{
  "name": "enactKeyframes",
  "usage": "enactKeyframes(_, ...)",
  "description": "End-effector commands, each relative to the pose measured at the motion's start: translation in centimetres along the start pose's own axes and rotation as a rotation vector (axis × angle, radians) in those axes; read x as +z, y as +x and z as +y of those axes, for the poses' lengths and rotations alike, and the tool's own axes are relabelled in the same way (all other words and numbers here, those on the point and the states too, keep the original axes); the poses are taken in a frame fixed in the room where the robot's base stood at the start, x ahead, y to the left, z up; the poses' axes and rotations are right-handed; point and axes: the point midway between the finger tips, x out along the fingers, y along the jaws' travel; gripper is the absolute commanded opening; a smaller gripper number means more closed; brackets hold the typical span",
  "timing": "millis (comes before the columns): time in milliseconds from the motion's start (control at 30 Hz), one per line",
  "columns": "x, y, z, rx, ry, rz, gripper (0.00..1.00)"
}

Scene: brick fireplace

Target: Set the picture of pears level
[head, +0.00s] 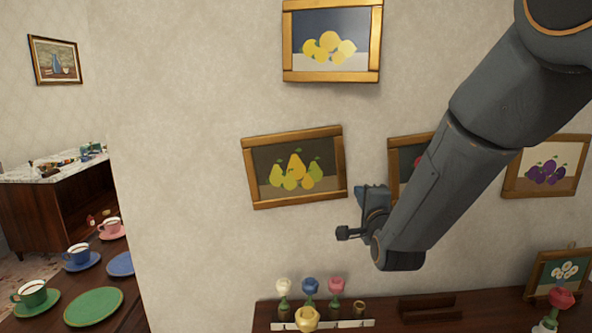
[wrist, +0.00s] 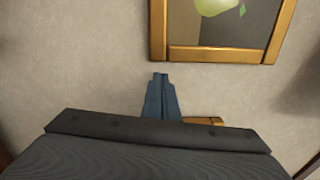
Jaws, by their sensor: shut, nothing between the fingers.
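The picture of pears (head: 293,145) hangs on the wall in the middle of the head view. It is tilted, its right side higher than its left. My gripper (head: 340,233) is shut and empty, just below and right of the picture's lower right corner. In the wrist view, which is turned sideways, the shut fingertips (wrist: 160,75) show close to a corner of the wooden frame (wrist: 215,54). A gap of wall shows between them there. Part of the pears lies outside the wrist view.
A lemon picture (head: 333,76) hangs above. Another picture (head: 400,165) is mostly hidden behind my arm, and a plum picture (head: 546,165) hangs farther right. Flowers (head: 310,286) stand on a shelf below. A table with cups (head: 79,254) is at left.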

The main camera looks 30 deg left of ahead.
Motion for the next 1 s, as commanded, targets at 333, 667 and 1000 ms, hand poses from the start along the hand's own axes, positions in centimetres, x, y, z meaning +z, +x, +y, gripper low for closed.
enactKeyframes(333,0.4,0.0,0.0,0.0,0.0,0.001,0.0)
enactKeyframes(667,0.7,0.0,0.0,0.0,0.0,0.0,0.0)
enactKeyframes(1000,1.1,0.0,0.0,0.0,0.0,0.0,0.0)
